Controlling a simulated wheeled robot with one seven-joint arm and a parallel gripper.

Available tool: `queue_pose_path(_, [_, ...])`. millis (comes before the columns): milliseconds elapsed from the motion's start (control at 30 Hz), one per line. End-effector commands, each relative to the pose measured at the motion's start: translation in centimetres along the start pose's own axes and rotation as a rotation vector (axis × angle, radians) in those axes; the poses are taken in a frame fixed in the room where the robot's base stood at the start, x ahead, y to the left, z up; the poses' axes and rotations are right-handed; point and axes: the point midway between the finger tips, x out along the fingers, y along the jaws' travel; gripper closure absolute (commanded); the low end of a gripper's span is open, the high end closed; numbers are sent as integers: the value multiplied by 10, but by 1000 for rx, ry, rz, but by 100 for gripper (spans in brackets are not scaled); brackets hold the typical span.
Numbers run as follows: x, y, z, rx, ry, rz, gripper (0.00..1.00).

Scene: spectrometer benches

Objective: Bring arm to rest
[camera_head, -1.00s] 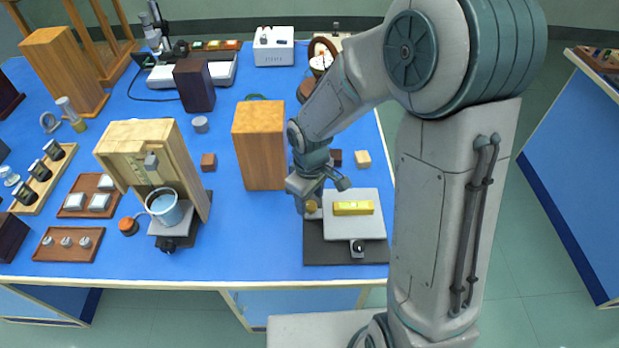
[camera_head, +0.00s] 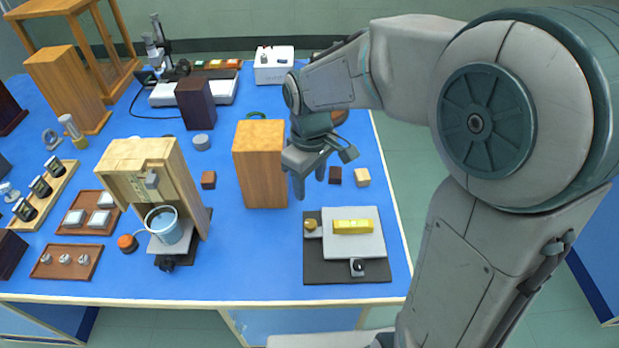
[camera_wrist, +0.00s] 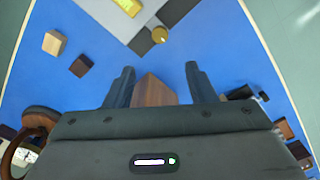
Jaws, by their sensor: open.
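My gripper (camera_head: 311,188) hangs above the blue bench, just right of the tall wooden block (camera_head: 260,165). It points down, with its fingers apart and nothing between them. In the wrist view its two fingers (camera_wrist: 158,82) are spread, with the top of a brown wooden block (camera_wrist: 154,92) showing beyond them. My arm comes in from the right and bends high over the bench. A grey plate on a black base (camera_head: 366,243) lies below and right of my gripper, carrying a yellow bar (camera_head: 352,227) and a small brass piece (camera_head: 310,225). My gripper is clear of these.
Two small cubes, dark (camera_head: 335,175) and pale (camera_head: 362,177), stand right of my gripper. A wooden frame (camera_head: 150,170) with a cup (camera_head: 165,227) stands to the left. A dark block (camera_head: 196,103) and white box (camera_head: 273,66) stand farther back. The bench front centre is clear.

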Motion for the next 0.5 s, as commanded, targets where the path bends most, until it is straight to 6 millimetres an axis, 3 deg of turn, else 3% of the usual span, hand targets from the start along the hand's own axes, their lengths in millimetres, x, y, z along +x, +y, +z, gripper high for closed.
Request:
queue_pose_path(367, [0, 0, 0, 0, 0, 0, 50])
queue_pose_path(500, [-15, 4, 30, 126, 22, 43, 50])
